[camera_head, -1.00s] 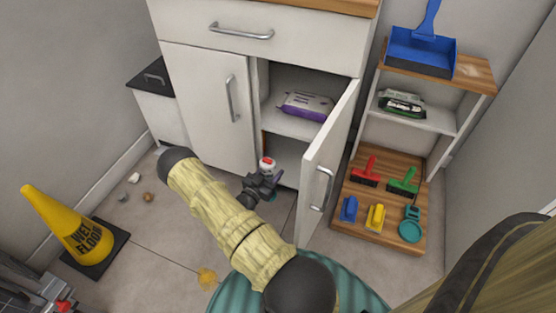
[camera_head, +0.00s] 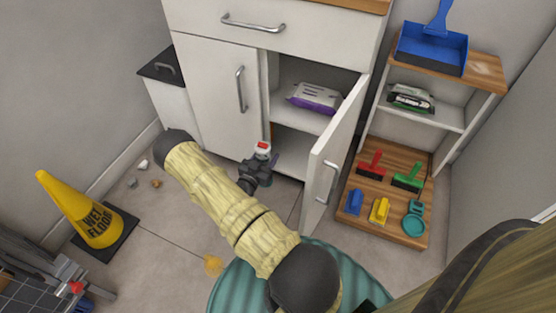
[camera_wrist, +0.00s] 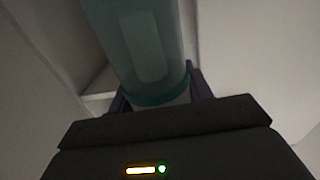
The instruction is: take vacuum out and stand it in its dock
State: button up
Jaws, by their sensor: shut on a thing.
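My gripper (camera_head: 268,174) is in front of the open lower right compartment of the white cabinet (camera_head: 212,95), left of its open door (camera_head: 332,150). In the wrist view it is shut on a teal, see-through cylinder (camera_wrist: 145,50), which looks like the vacuum. A teal piece with a round base (camera_head: 413,222), perhaps the dock, sits at the front right of the low wooden board (camera_head: 378,222).
Red (camera_head: 371,165), green (camera_head: 407,178), blue (camera_head: 354,203) and yellow (camera_head: 379,211) brush-like tools stand on the board. A purple-white pack (camera_head: 316,97) lies on the cabinet shelf. A yellow wet-floor cone (camera_head: 85,215) stands left. Small debris (camera_head: 143,163) lies on the floor.

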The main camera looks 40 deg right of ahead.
jog(key=w+a+r+n+t+y+p, duration=0.3)
jog(key=a+r+n+t+y+p, duration=0.2)
jog(key=a+r, duration=0.7)
jog(key=w+a+r+n+t+y+p, duration=0.3)
jog(key=a+r+y+p, duration=0.3)
jog(key=a+r, duration=0.6)
jog(key=shift+a+r+n+t, duration=0.25)
jog(key=shift+r+n+t, duration=0.55)
jog(key=shift+n+t, duration=0.1)
jog(key=shift+w, duration=0.15)
